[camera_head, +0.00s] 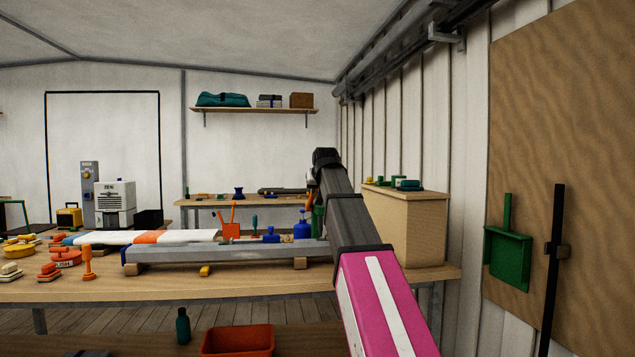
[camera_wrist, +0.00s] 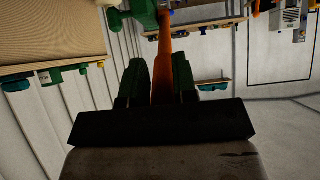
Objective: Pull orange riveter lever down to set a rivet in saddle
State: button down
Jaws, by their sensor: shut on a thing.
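In the wrist view, my gripper (camera_wrist: 160,72) has its dark fingers closed on the orange lever (camera_wrist: 164,45). The lever runs up the picture from between the fingers to the green riveter body (camera_wrist: 145,14) at the top edge. In the head view, my pink and dark grey arm covers most of the riveter; a bit of its green body (camera_head: 318,220) shows just left of the arm, at the right end of the grey spar (camera_head: 225,253). My gripper is mostly hidden there. The saddle and rivet cannot be made out.
The spar lies along the wooden bench (camera_head: 130,290) on small blocks. Orange and yellow parts crowd the bench's left. A blue bottle (camera_head: 302,229) stands behind the spar, close to my arm. A wooden cabinet (camera_head: 410,228) stands to the right. An orange bin (camera_head: 238,341) sits below in front.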

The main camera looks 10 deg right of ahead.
jog(key=shift+s+f, duration=0.3)
jog(key=shift+f, duration=0.55)
jog(key=shift+s+f, duration=0.3)
jog(key=shift+f, duration=0.55)
notch_tip(320, 180, down, 8)
jog(key=s, duration=0.2)
jog(key=shift+s, duration=0.15)
